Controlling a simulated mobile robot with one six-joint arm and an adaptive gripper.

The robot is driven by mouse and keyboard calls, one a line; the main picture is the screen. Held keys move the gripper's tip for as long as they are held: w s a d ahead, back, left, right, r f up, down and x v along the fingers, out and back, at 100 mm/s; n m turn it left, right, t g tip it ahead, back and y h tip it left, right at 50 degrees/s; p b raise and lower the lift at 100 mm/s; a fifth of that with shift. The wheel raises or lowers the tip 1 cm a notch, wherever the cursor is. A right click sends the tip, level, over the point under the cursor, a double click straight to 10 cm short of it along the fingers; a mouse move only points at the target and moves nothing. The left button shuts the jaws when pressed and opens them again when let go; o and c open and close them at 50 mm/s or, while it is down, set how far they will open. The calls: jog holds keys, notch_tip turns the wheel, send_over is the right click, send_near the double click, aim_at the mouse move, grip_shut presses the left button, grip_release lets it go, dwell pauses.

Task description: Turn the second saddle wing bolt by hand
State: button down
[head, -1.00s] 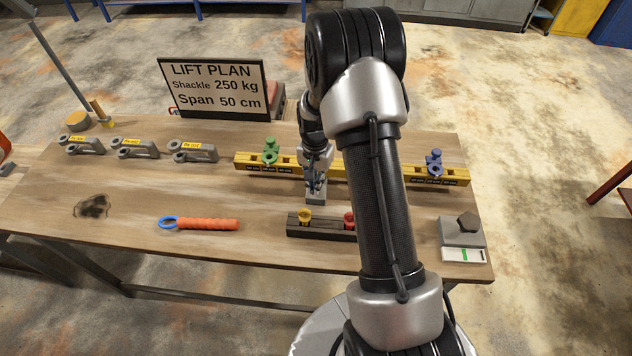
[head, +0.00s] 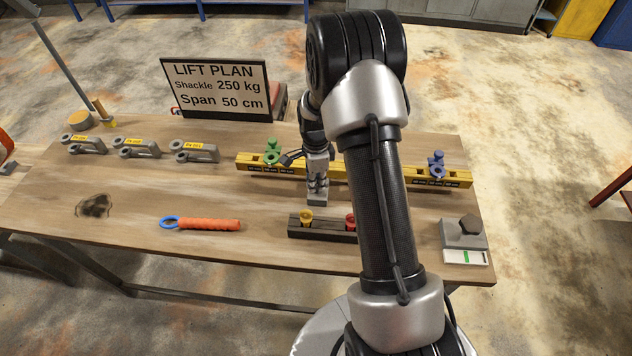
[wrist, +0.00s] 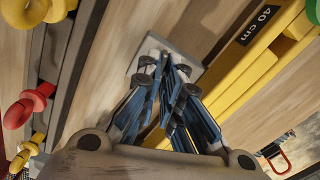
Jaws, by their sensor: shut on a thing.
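My gripper (head: 317,188) points down at a small grey block (head: 317,201) on the table, in front of the yellow beam (head: 345,177). In the wrist view my fingertips (wrist: 165,69) are close together over the light grey block (wrist: 151,51). They are shut on a small part there, which the fingers mostly hide; I cannot tell that it is a wing bolt. A green fitting (head: 271,153) sits on the beam's left part. A blue fitting (head: 437,164) sits on its right part, apart from my gripper.
A dark rack (head: 325,231) with yellow and red pieces stands close in front of the block. Several grey shackles (head: 195,152) lie at the back left. An orange-handled tool (head: 208,225) lies front left. A grey block with a dark knob (head: 463,233) stands at right.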

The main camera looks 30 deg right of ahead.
jog(key=shift+w+d+r+m, duration=0.1)
jog(key=shift+w+m, duration=0.05)
jog(key=shift+m, duration=0.75)
jog(key=shift+w+r+m, duration=0.1)
jog(key=shift+w+m, duration=0.05)
jog(key=shift+m, duration=0.75)
jog(key=c, duration=1.8)
grip_release()
jog(key=shift+s+f, duration=0.1)
jog(key=shift+s, duration=0.05)
notch_tip(320, 180, up, 12)
